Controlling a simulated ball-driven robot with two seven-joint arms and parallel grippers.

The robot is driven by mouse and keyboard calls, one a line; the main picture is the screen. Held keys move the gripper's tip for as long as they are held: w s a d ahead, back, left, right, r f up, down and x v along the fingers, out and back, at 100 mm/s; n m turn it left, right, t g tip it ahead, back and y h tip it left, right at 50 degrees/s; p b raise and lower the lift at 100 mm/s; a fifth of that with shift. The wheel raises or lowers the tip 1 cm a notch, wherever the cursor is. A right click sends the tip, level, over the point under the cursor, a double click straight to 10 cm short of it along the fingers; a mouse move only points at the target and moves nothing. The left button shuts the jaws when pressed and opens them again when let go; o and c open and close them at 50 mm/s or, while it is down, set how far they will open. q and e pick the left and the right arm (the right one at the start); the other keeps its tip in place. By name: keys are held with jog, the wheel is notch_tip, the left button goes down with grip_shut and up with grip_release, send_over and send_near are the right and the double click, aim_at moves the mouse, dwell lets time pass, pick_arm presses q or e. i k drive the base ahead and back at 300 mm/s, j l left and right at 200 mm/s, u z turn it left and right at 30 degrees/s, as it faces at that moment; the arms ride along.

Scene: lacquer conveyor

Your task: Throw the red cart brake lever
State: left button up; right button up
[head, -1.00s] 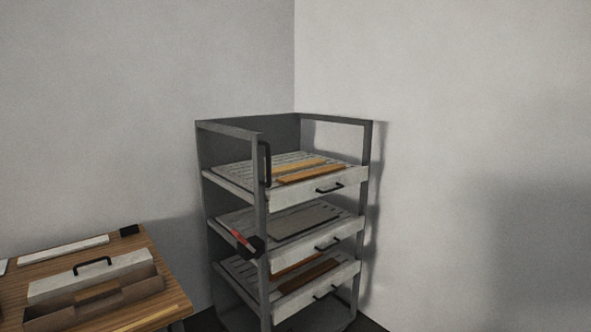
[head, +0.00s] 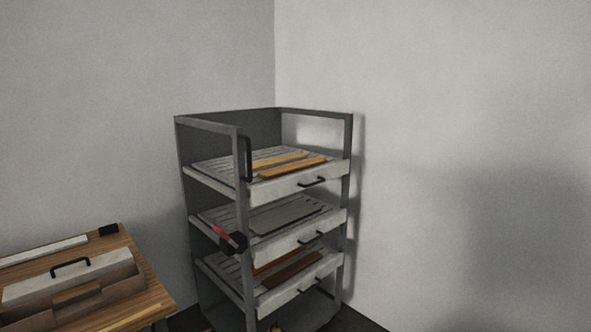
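The red brake lever (head: 222,233) is on the left side of the grey cart (head: 242,210), by the front left post at the height of the middle tray. It slants down to the right into a black mount (head: 233,244). The cart stands in the corner of the room with three slatted trays. Neither of my grippers shows in the head view.
A wooden table (head: 150,291) with a handled toolbox (head: 72,280) stands at the lower left, left of the cart. The trays hold boards, such as an orange board (head: 292,168) on top. Walls close off the back and right.

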aim_at(238, 249)
jog(key=i+j+z, duration=0.15)
jog(key=j, duration=0.25)
jog(key=i+j+z, duration=0.2)
jog(key=j, duration=0.2)
jog(key=j+z, duration=0.15)
jog(key=j, duration=0.25)
